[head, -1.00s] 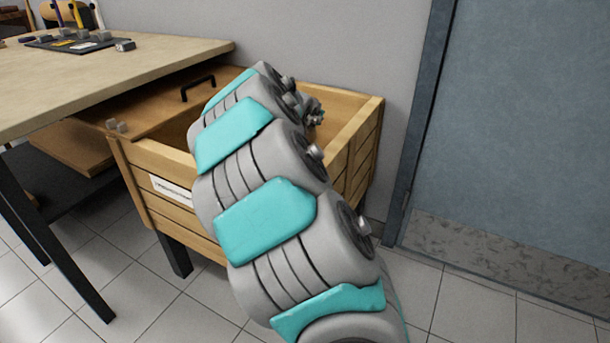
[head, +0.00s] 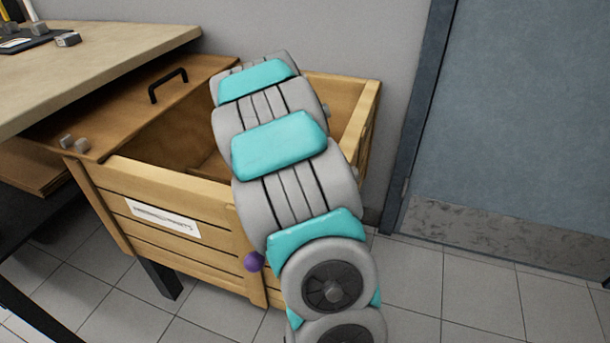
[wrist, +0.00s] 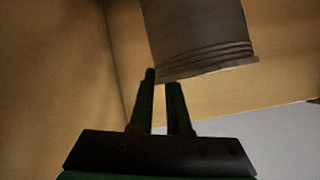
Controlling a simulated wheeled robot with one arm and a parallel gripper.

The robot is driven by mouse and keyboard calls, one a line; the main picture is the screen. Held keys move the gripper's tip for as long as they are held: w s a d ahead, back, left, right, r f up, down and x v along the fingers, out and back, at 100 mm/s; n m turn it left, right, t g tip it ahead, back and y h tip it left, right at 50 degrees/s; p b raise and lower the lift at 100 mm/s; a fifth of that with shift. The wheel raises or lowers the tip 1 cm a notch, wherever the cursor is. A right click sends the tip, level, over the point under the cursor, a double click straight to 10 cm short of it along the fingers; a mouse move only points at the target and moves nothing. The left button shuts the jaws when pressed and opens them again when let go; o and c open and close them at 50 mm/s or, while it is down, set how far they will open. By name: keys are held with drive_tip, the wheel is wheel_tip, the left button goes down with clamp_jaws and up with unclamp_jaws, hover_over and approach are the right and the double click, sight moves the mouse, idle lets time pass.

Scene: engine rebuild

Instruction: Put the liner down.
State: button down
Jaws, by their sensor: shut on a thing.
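The liner (wrist: 200,35) is a dark grey-brown cylinder with ridged rings near its lower end, seen in the wrist view. My gripper (wrist: 162,82) is shut on its rim, and the liner leans slightly in the picture. Tan wooden walls stand close behind it. In the head view my arm reaches over the wooden crate (head: 190,185) and hides both the gripper and the liner. Whether the liner touches the crate floor cannot be told.
A workbench (head: 80,65) stands at left. A purple ball-like thing (head: 254,262) shows at the crate's front. A blue-grey door (head: 520,130) is at right.

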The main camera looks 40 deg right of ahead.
drive_tip(key=s+d+f+b, duration=0.1)
drive_tip(key=d+f+b, duration=0.2)
drive_tip(key=f, duration=0.7)
drive_tip(key=shift+s+d+f+b, duration=0.15)
drive_tip(key=shift+s+d+b, duration=0.2)
drive_tip(key=shift+d, duration=0.3)
drive_tip(key=shift+w+f, duration=0.1)
drive_tip(key=c, duration=0.9)
unclamp_jaws()
drive_tip(key=v, duration=1.2)
drive_tip(key=shift+s+d+r, duration=0.1)
drive_tip(key=shift+s+r, duration=0.1)
